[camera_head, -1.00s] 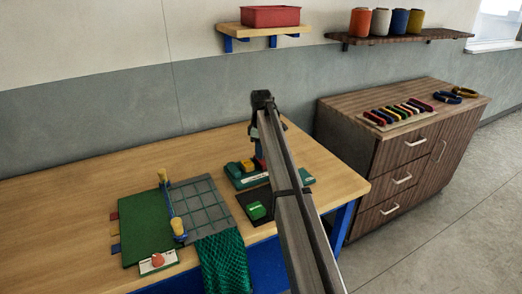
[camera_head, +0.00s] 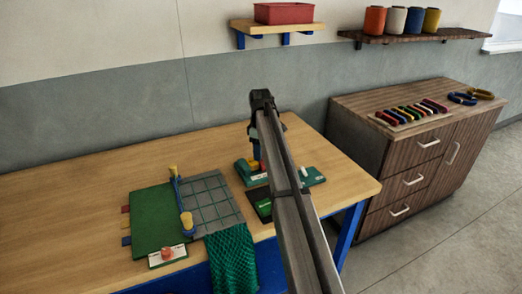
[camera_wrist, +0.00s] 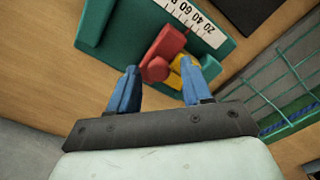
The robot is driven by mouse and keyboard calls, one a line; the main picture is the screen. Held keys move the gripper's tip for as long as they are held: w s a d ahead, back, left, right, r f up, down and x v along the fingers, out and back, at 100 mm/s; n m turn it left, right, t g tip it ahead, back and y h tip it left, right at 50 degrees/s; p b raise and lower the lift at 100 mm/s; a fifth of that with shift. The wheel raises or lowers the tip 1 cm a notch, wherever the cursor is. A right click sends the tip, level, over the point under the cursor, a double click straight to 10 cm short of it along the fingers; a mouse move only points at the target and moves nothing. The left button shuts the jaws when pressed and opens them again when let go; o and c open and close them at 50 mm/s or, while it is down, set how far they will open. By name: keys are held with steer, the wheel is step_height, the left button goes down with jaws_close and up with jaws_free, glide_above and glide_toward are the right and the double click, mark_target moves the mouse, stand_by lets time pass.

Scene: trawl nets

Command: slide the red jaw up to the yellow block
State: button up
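The green fixture (camera_head: 312,176) stands on the bench; in the wrist view its base (camera_wrist: 128,35) carries a white number scale (camera_wrist: 195,18). The red jaw (camera_wrist: 163,50) lies across the base, with the yellow block (camera_wrist: 178,76) close to its right; I cannot tell whether they touch. My gripper (camera_wrist: 160,72) is open, its blue fingers apart. The left finger is left of the red jaw with a gap; the right finger overlaps the yellow block, hiding part of it. In the head view my arm partly hides the fixture, and my gripper (camera_head: 255,150) is above its left part.
A black mat with a green item (camera_head: 263,207) lies in front of the fixture, partly behind my arm. Left of it are a grey grid mat (camera_head: 214,200), a green mat (camera_head: 150,222) and a hanging green net (camera_head: 232,255). The bench's back left (camera_head: 70,195) is clear.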

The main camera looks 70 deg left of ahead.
step_height(320, 180, up, 14)
steer(key=shift+f, duration=0.1)
stand_by(0.7)
stand_by(0.5)
